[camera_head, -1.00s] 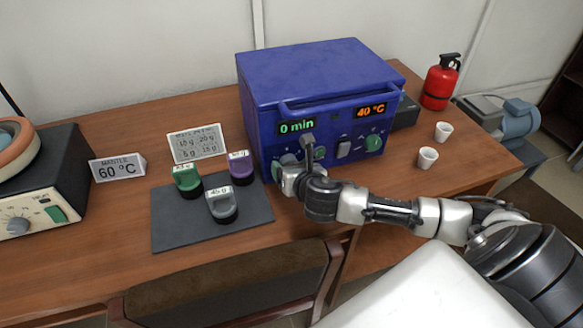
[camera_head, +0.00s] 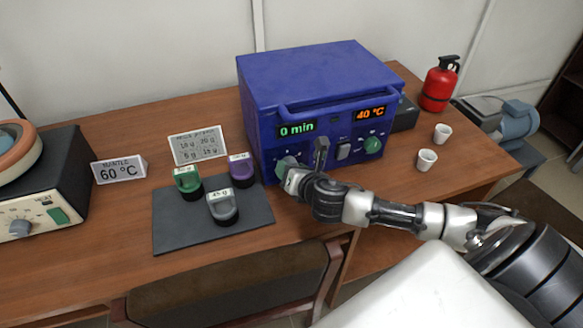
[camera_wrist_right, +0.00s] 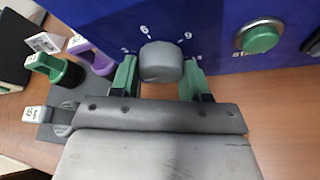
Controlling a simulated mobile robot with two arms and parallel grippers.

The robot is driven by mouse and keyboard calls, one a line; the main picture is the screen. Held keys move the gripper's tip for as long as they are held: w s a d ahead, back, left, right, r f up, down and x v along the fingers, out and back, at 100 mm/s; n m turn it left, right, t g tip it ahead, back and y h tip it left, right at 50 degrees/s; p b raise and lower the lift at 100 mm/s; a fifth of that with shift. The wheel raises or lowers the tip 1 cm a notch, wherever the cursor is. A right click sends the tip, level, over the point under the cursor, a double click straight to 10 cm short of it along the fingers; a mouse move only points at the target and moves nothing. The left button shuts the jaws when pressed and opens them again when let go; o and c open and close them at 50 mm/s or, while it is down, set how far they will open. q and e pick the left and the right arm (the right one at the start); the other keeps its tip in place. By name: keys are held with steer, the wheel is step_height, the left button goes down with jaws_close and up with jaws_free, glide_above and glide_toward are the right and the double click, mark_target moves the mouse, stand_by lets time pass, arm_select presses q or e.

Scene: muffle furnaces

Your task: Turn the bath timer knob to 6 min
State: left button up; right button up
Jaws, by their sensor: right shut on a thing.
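The blue bath unit (camera_head: 318,75) stands on the table with a green display (camera_head: 297,129) reading "0 min" and an orange display (camera_head: 371,113) reading "40 °C". In the right wrist view, the grey round timer knob (camera_wrist_right: 161,62) sits on the blue front panel with number marks around it; a 6 shows above it. My right gripper (camera_wrist_right: 161,80) has one green-tipped finger on each side of this knob and is shut on it. In the head view, the gripper (camera_head: 287,172) is at the lower left of the panel and mostly hides the knob. My left gripper is out of view.
A green START button (camera_wrist_right: 260,40) is right of the knob. A dark mat (camera_head: 175,238) with weights lies left of the gripper. A mantle (camera_head: 60,170) is at far left. Two white cups (camera_head: 427,160) and a red extinguisher (camera_head: 440,82) are to the right. A chair (camera_head: 230,280) is in front.

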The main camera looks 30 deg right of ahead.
steer(key=shift+m+t+y, duration=0.3)
steer(key=shift+m+y, duration=0.2)
steer(key=shift+m, duration=0.4)
steer(key=o, duration=0.9)
step_height(320, 180, up, 5)
steer(key=shift+d+f+p, duration=0.15)
steer(key=shift+p, duration=0.15)
glide_toward(285, 151)
steer(key=shift+s+d+r, duration=1.25)
steer(key=shift+d+r, duration=0.5)
steer(key=shift+d, duration=0.6)
steer(key=shift+s+d+r+p, duration=0.2)
steer(key=shift+s+p, duration=0.15)
steer(key=shift+p, duration=0.35)
steer(key=shift+s+d+r+p, duration=0.2)
steer(key=shift+s+p, duration=0.15)
steer(key=shift+p, duration=0.3)
